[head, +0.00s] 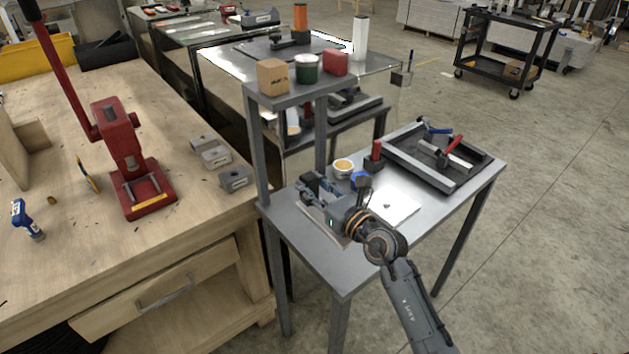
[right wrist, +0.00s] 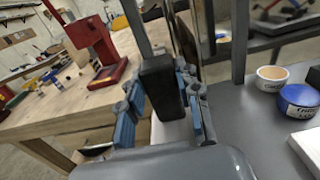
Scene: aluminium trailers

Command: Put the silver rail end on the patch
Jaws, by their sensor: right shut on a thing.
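My right gripper (head: 318,188) is shut on a dark grey upright block (right wrist: 160,88), over the left part of the grey metal table. The fingers show on both sides of the block in the right wrist view (right wrist: 162,98). I cannot tell for sure that this block is the silver rail end; it looks dark here. A pale flat patch (right wrist: 172,132) lies below the block, partly hidden by the gripper; its edge shows in the head view (head: 327,226). I cannot tell whether the block touches it. My left gripper is not in view.
A white sheet (head: 400,208), a blue-lidded tub (head: 360,179), a cream tub (head: 343,167) and a red-topped holder (head: 374,158) stand close by. A dark tool tray (head: 455,180) is behind. A raised shelf (head: 285,97) stands at left. Grey metal blocks (head: 236,179) lie on the wooden bench.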

